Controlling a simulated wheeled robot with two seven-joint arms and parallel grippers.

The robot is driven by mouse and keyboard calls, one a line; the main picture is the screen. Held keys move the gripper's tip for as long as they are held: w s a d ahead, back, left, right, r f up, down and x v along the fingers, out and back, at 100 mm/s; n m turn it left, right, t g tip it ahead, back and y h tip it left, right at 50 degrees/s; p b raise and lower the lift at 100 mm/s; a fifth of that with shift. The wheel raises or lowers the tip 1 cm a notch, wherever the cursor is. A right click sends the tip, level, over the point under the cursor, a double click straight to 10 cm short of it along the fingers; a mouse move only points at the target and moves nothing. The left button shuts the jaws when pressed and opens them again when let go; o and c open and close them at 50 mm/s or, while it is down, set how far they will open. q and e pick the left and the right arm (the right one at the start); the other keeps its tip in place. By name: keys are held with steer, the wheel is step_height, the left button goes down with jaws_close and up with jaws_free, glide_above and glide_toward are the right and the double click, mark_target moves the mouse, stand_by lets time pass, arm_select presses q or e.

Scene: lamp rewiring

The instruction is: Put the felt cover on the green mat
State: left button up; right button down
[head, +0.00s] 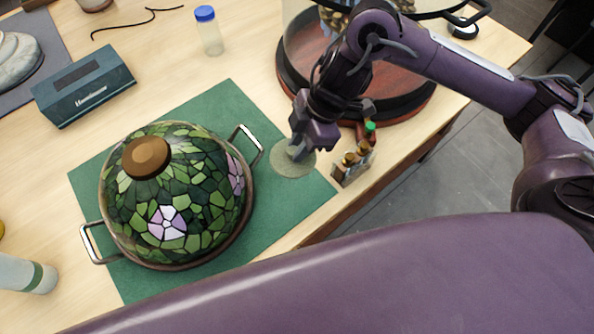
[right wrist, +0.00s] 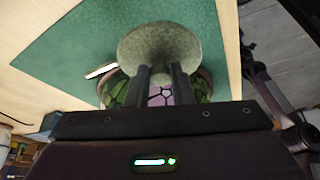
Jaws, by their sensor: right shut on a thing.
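The felt cover (head: 290,162) is a round, flat grey-green disc. It shows over the right edge of the green mat (head: 225,102) in the head view. I cannot tell whether it touches the mat or hangs just above it. My right gripper (head: 297,148) comes down on it from above. In the right wrist view the felt cover (right wrist: 160,42) sits between the fingertips (right wrist: 160,76), and the fingers are shut on its middle part. The green mat (right wrist: 75,50) spreads behind it there. My left gripper is not in view.
A stained-glass lampshade (head: 190,215) in a two-handled pan covers much of the mat. A small rack of bottles (head: 350,165) stands close to the right of the cover. A round wooden base with glass (head: 400,110) stands behind. The mat's lower right corner is clear.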

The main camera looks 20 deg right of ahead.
step_height(320, 180, down, 8)
steer(key=shift+r+b, duration=0.1)
steer(key=shift+b, duration=0.7)
step_height(320, 180, down, 3)
steer(key=shift+f+b, duration=0.15)
steer(key=shift+b, duration=0.35)
steer(key=shift+f, duration=0.25)
steer(key=shift+f, duration=0.1)
steer(key=c, duration=1.3)
jaws_free()
steer(key=shift+o, duration=0.2)
